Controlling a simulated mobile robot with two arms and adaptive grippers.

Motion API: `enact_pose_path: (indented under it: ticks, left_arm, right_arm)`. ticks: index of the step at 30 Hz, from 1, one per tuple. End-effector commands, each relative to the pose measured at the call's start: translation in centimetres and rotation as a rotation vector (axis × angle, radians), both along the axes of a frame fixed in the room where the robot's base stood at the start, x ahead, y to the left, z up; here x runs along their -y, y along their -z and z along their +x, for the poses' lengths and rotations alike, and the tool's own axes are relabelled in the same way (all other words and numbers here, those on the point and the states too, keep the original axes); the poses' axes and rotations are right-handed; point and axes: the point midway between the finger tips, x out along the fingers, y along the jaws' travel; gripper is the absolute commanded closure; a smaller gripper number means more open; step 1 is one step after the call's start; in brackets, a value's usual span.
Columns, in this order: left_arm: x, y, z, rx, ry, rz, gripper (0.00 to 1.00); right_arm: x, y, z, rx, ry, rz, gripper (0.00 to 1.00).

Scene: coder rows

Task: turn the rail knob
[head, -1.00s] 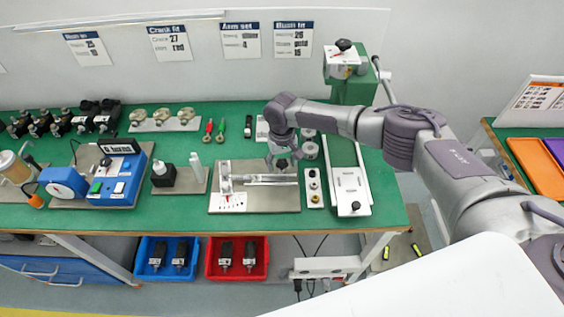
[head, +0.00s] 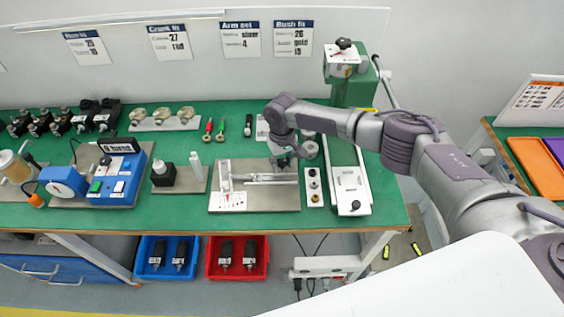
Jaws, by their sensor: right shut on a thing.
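The rail fixture (head: 262,178) is a pale horizontal rail on a grey base plate (head: 255,202) in the middle of the green bench. A white dial card with small red marks (head: 233,200) lies at its left front. My right gripper (head: 285,163) is at the right end of the rail, pointing down, and is shut on the knob there. The knob itself is mostly hidden by the fingers. My left gripper is not in the head view.
A strip with several round parts (head: 314,188) and a white slide plate (head: 350,187) stand close right of the fixture. A black bottle (head: 163,173) and a blue tester (head: 112,178) stand to the left. Red (head: 237,276) and blue bins (head: 167,276) sit below the bench.

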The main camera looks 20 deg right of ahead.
Motion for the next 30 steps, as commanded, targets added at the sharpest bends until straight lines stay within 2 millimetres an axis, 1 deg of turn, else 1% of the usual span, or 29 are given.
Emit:
enact_pose_path:
  ticks: [8,9,13,23,26,29,30]
  left_arm:
    - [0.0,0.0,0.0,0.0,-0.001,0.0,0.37]
    - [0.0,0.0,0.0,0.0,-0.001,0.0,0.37]
    - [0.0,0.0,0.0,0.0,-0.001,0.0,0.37]
    - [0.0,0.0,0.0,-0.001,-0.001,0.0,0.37]
    - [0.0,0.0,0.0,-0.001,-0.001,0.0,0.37]
    - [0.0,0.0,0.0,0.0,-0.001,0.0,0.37]
    - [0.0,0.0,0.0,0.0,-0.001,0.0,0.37]
  right_arm:
    - [0.0,0.0,0.0,-0.001,-0.013,-0.001,0.98]
    - [0.0,0.0,0.0,-0.001,-0.013,-0.001,0.58]
    - [0.0,0.0,0.0,-0.001,-0.012,-0.001,0.37]
    - [0.0,-0.2,0.0,0.0,-0.012,-0.001,0.37]
    - [0.0,-1.1,0.1,0.002,-0.012,0.001,0.37]
    - [0.0,-2.8,0.1,0.003,-0.012,0.0,0.37]
    - [0.1,-3.6,0.1,0.003,-0.013,0.0,0.37]
